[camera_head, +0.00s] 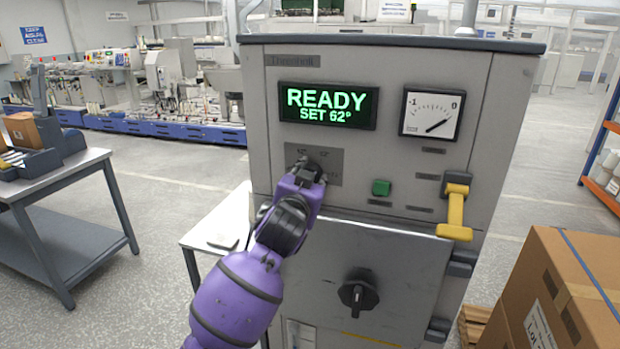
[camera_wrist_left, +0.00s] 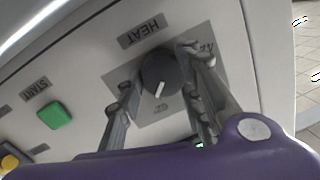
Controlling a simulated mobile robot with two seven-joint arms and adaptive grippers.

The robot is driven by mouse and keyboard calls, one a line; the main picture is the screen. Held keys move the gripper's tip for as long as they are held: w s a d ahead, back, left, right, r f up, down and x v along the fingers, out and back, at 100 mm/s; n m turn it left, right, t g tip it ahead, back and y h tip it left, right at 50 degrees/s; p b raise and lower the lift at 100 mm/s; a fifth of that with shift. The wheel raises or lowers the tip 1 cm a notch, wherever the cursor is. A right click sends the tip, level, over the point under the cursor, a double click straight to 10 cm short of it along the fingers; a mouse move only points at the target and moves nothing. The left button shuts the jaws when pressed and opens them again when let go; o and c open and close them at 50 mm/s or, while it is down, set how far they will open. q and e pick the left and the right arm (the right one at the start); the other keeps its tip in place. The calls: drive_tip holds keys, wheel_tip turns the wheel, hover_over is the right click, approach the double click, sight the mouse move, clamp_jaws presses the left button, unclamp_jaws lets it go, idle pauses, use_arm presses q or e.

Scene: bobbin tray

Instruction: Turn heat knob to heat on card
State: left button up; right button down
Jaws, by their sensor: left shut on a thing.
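The heat knob (camera_wrist_left: 160,74) is a dark round dial with a white pointer, on a grey plate marked HEAT (camera_wrist_left: 146,33). In the left wrist view the pointer aims down toward a small scale mark. My left gripper (camera_wrist_left: 163,80) has one finger on each side of the knob and is shut on it. In the head view the purple left gripper (camera_head: 310,168) covers the knob on the machine front. The display (camera_head: 328,106) reads READY, SET 62°. I cannot make out a card with a heat value. My right gripper is not in view.
A green start button (camera_head: 381,187) sits right of the knob, with a yellow handle (camera_head: 456,212) beyond it. A black knob (camera_head: 358,295) is on the lower door. A dial gauge (camera_head: 431,114) is at upper right. Cardboard boxes (camera_head: 570,290) stand at lower right.

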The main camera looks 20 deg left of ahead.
use_arm(q)
drive_tip(key=shift+m+t, duration=0.5)
drive_tip(key=shift+m, duration=3.4)
drive_tip(key=shift+f, duration=0.1)
drive_tip(key=o, duration=1.1)
drive_tip(key=shift+d+f, duration=0.1)
drive_tip(key=s, duration=0.8)
drive_tip(key=s+d, duration=0.1)
drive_tip(key=s, duration=0.3)
